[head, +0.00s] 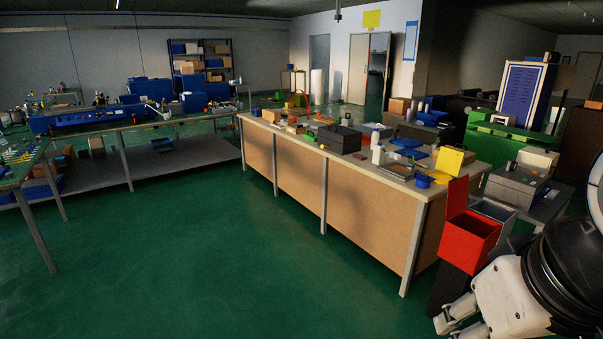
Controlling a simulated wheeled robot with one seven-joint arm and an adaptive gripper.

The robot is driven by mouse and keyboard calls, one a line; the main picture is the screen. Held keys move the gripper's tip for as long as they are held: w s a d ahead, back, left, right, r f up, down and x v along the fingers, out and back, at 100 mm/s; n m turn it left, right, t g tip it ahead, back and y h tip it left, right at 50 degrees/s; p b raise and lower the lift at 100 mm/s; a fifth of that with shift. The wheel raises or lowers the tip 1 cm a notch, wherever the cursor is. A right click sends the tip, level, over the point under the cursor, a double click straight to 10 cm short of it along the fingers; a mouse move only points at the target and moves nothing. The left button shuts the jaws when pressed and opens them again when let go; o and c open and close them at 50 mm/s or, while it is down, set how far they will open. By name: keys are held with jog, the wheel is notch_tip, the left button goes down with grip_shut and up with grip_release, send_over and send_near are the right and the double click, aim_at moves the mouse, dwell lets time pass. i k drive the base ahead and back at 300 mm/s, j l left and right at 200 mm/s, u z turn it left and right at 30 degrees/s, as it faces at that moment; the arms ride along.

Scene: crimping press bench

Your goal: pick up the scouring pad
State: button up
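I cannot make out the scouring pad for certain. Many small things lie on the long workbench (350,192) in the middle of the head view, and they are too small and crowded to name surely. A small green piece (309,134) lies left of a dark grey box there, but I cannot tell what it is. My arm shows at the lower right, in front of the right end of the bench.
A red open bin (470,233) stands at the bench's right end, close to my arm. The dark grey box (340,139), a white bottle (377,154) and a yellow box (449,160) stand on the bench. Another table (127,187) is at left. The green floor (220,260) between is clear.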

aim_at(359, 156)
jog(key=i, duration=2.9)
jog(key=i+l+u, duration=0.1)
jog(key=i, duration=1.35)
jog(key=i+l+u, duration=0.1)
jog(key=i+u, duration=0.15)
jog(key=i, duration=0.15)
